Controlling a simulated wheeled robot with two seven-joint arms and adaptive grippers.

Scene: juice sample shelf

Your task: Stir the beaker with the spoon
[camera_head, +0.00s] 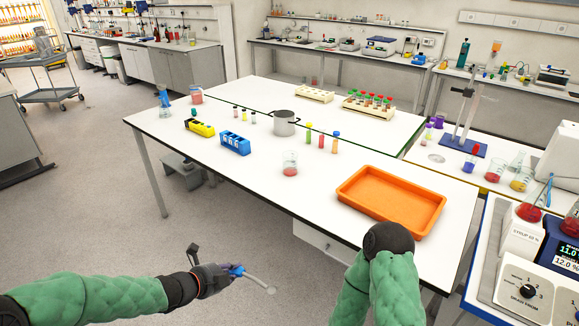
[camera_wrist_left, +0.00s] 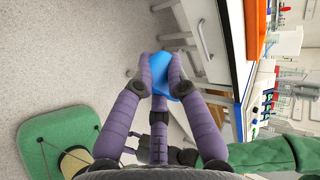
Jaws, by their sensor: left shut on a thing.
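My left gripper (camera_head: 232,271) is shut on a spoon (camera_head: 258,279) with a blue handle and a pale stem. It holds the spoon over the floor, in front of the table's near edge. In the left wrist view the fingers (camera_wrist_left: 160,72) close around the blue handle (camera_wrist_left: 182,76); the rest of the spoon is hidden there. A clear glass beaker (camera_head: 290,169) with red liquid in the bottom stands upright on the white table, well apart from the spoon.
An orange tray (camera_head: 352,199) lies to the right of the beaker. Blue (camera_head: 235,144) and yellow (camera_head: 199,128) racks stand to its left. A grey pot (camera_head: 284,127) and several small vials stand behind. The white table's (camera_head: 240,178) near left part is clear.

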